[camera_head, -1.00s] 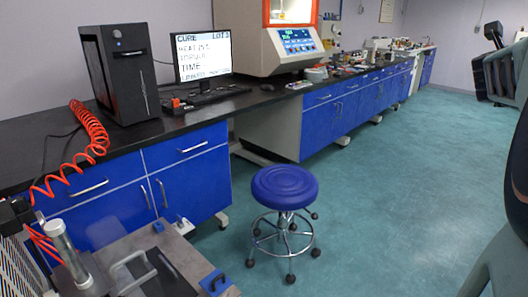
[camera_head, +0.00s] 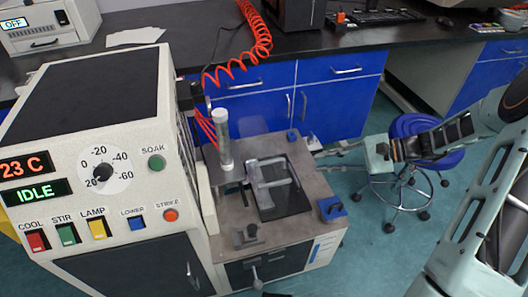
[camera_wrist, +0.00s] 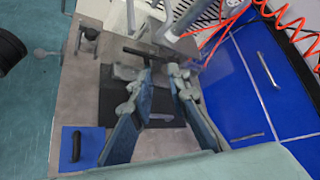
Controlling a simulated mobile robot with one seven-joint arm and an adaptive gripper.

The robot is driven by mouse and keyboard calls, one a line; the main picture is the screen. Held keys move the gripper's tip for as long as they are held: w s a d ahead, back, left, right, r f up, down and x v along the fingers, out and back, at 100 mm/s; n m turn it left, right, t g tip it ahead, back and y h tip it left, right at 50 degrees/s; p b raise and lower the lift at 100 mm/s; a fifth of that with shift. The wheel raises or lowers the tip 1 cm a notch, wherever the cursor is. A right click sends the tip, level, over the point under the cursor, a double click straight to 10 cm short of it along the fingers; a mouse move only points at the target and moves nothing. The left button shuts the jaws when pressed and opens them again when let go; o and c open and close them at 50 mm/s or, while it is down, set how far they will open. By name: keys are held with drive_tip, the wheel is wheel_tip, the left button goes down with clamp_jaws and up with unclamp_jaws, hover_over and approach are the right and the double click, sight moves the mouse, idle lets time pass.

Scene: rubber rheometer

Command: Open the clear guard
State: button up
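The clear guard (camera_head: 284,203) appears as a see-through, dark-looking panel on the grey bench-top unit (camera_head: 318,187). Pale bars show at it, and I cannot tell its exact edges or whether it is fully shut. In the wrist view the dark square (camera_wrist: 112,104) lies below my fingers. A dark bar (camera_wrist: 150,54) shows just beyond the fingertips; whether it belongs to the guard is unclear. My gripper (camera_head: 318,151) reaches in from the right, beside the unit. In the wrist view my gripper (camera_wrist: 161,66) has its fingers apart, with nothing visibly held.
A white control cabinet (camera_head: 110,180) reading 23 C and IDLE stands left. A blue stool (camera_head: 425,130) is behind my arm.

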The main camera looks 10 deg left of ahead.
sight(275, 162)
drive_tip(key=s+a+n+y, duration=0.1)
drive_tip(key=a, duration=0.3)
drive_tip(key=s+a+g+b, duration=0.1)
drive_tip(key=a, duration=0.4)
drive_tip(key=s+a+r+n+y+b, duration=0.1)
drive_tip(key=s+a, duration=0.1)
drive_tip(key=a, duration=0.2)
drive_tip(key=shift+a+r+n+g+y, duration=0.1)
drive_tip(key=shift+a+n+g+y, duration=0.2)
drive_tip(key=shift+a+g, duration=0.1)
drive_tip(key=shift+a, duration=0.55)
clamp_jaws()
